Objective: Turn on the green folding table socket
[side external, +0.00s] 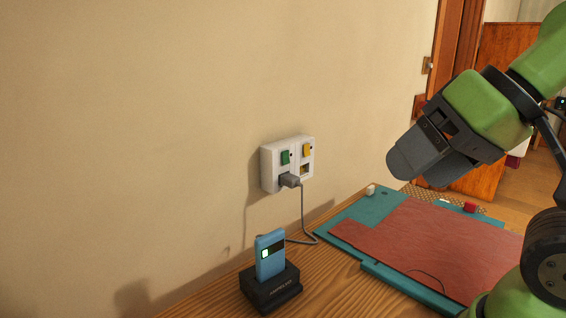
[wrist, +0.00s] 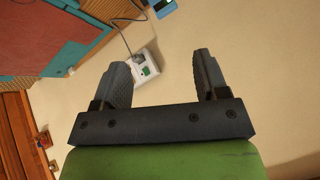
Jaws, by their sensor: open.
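A white double socket (side external: 265,168) is mounted on the beige wall. It has a green switch (side external: 285,157) on the left and a yellow switch (side external: 306,150) on the right. A grey plug (side external: 289,180) sits below the green switch; the opening below the yellow one looks empty. My gripper (side external: 412,167) is open and empty, to the right of the socket and apart from it. In the wrist view, the green switch (wrist: 146,70) shows between the spread fingers of my gripper (wrist: 160,60), nearer the left finger, which hides part of the socket.
A blue device (side external: 268,256) with a lit screen stands in a black dock (side external: 272,292) on the wooden table (side external: 330,290), with a grey cable (side external: 303,215) to the plug. A teal board (side external: 345,222) with a reddish sheet (side external: 440,245) lies to the right. The wall left of the socket is clear.

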